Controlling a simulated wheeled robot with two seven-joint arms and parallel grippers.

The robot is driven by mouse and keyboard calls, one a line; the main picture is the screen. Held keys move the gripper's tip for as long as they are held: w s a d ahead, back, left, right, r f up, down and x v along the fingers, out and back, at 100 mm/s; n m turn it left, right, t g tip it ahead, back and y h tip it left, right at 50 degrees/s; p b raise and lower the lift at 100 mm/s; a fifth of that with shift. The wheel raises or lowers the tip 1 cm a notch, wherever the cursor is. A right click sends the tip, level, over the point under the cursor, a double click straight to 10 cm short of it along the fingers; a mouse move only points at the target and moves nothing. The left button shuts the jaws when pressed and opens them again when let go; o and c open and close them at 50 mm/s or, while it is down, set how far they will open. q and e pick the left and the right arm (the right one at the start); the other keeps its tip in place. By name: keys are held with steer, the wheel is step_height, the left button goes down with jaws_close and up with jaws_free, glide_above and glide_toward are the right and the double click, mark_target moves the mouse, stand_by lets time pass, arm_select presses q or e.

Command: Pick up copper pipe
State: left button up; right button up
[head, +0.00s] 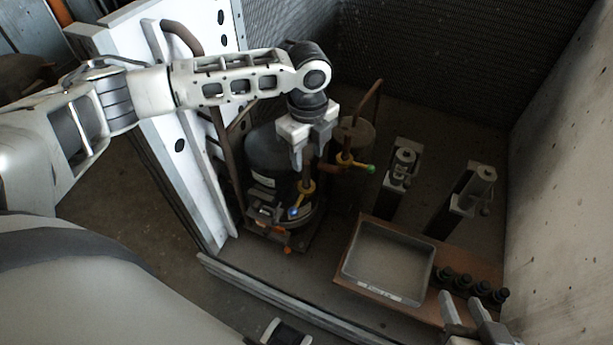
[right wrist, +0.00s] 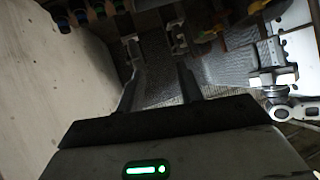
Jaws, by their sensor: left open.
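Brown copper pipe shows in several places around the black compressor (head: 270,155). One copper pipe (head: 375,105) rises behind it on the right. A short vertical pipe section (head: 306,174) stands just below my left gripper (head: 309,160). The left gripper points down with its fingers apart above the compressor; I cannot tell whether the pipe lies between them. A yellow fitting with a blue end (head: 304,198) and another with a green end (head: 355,162) sit close by. My right gripper (head: 466,318) is at the bottom right; the right wrist view shows its fingers (right wrist: 160,88) apart and empty.
A grey tray (head: 347,272) lies on a brown board with several dark cylinders (head: 470,284) beside it. Two upright brackets (head: 400,175) (head: 465,195) stand behind. A white panel (head: 165,125) stands left, a pale wall (head: 560,190) right, and a metal rail (head: 275,293) runs in front.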

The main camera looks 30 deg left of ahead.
mark_target(307, 163)
arm_select(q)
steer(key=f+b, duration=0.1)
steer(key=f, duration=0.4)
steer(key=shift+s+f, duration=0.2)
arm_select(e)
steer(key=f, duration=0.2)
steer(key=shift+w+a+f, duration=0.2)
steer(key=shift+a+f, duration=0.1)
steer(key=shift+f, duration=0.05)
arm_select(q)
steer(key=shift+r, duration=0.1)
jaws_close()
arm_select(e)
steer(key=shift+w+r, duration=0.1)
